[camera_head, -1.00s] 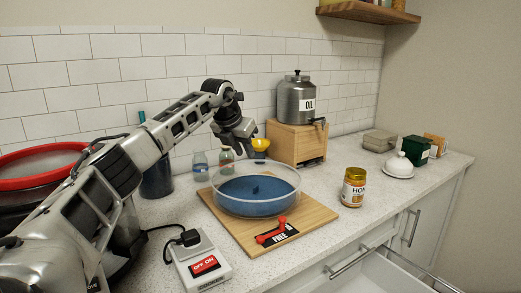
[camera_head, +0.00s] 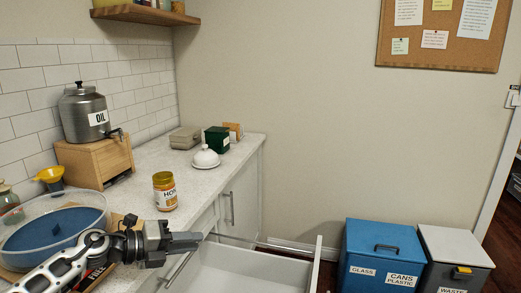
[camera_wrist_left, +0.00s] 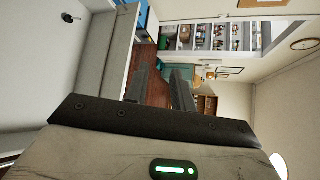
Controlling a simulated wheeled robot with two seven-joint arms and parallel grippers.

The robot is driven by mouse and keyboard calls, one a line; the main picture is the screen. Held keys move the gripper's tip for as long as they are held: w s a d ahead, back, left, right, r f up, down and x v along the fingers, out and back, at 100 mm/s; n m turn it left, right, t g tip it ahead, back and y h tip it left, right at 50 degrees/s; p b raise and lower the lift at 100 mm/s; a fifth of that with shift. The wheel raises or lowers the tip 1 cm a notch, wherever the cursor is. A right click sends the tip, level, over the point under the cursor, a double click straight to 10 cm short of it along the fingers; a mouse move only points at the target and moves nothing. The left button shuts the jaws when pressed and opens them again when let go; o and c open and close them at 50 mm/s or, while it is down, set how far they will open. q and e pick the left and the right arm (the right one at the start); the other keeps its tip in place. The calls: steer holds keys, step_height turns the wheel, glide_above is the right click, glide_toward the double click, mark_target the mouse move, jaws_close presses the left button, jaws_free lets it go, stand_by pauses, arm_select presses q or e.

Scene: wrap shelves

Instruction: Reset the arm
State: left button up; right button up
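My left gripper (camera_head: 190,241) shows in the head view at the counter's front edge, its fingers pointing right over the open drawer (camera_head: 252,270). In the left wrist view its two dark fingers (camera_wrist_left: 163,90) stand apart with a gap between them and nothing held. My right gripper is not in view.
A honey jar (camera_head: 164,192) stands on the counter behind my gripper. An oil dispenser (camera_head: 85,115) stands on a wooden box (camera_head: 92,163). A white covered dish (camera_head: 206,157) and a green box (camera_head: 216,139) are further back. Blue (camera_head: 382,255) and grey (camera_head: 452,262) bins stand right.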

arm_select(q)
steer(key=s+d+f+n+t+p, duration=0.1)
steer(key=s+d+f+n+t, duration=0.55)
steer(key=n, duration=0.75)
steer(key=s+a+f+n+g+y+p, duration=0.1)
steer(key=s+a+f+n+g+y, duration=0.1)
steer(key=s+f+n+y, duration=0.2)
steer(key=s+a+f+n+g+y, duration=0.2)
steer(key=s+f+n+y, duration=0.3)
steer(key=s+f+n, duration=0.5)
steer(key=s+a+n, duration=0.1)
steer(key=s+n, duration=0.2)
steer(key=s, duration=0.6)
steer(key=shift+a+y+p, duration=0.3)
steer(key=shift+p, duration=0.1)
